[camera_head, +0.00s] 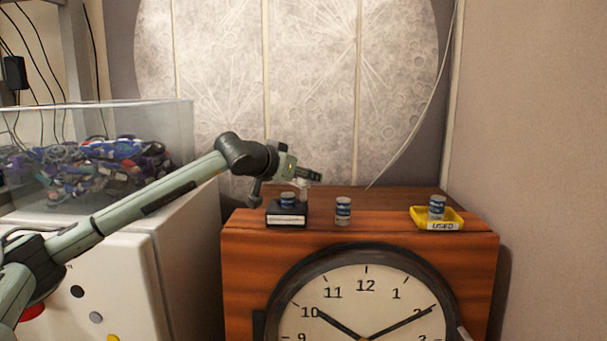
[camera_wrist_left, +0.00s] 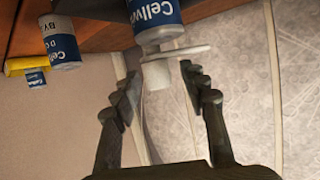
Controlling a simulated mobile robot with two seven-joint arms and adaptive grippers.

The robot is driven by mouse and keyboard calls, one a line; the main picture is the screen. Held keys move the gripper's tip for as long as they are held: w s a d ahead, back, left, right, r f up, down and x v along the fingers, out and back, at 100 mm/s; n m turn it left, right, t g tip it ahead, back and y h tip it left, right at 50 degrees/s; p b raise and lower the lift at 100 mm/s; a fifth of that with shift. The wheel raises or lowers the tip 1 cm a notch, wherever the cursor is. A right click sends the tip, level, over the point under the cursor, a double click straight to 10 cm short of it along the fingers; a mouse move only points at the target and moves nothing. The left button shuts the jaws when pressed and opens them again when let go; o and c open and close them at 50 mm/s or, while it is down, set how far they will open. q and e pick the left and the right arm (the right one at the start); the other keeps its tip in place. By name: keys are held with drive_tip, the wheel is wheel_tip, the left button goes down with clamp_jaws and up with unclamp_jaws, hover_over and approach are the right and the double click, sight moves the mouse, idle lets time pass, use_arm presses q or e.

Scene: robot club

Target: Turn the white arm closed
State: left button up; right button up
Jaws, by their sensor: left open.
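The white arm (camera_head: 303,189) is a small pale lever beside a blue-labelled vial (camera_head: 288,200), which sits in a black holder (camera_head: 287,212) on top of the wooden clock cabinet. In the left wrist view, seen upside down, the white arm (camera_wrist_left: 180,53) crosses the end of the vial (camera_wrist_left: 157,20) and has a white knob. My left gripper (camera_head: 308,176) is just above the holder. Its fingers (camera_wrist_left: 160,84) are open, with the knob between or just in front of them. I cannot tell if they touch it. My right gripper is out of view.
Another vial (camera_head: 343,212) stands upright to the right of the holder. A yellow tray (camera_head: 452,217) marked USED holds a third vial (camera_head: 437,206). A clear bin of parts (camera_head: 180,125) stands on a white cabinet at left. Bare wood lies between the items.

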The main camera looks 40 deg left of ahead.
use_arm(q)
clamp_jaws()
idle(0.3)
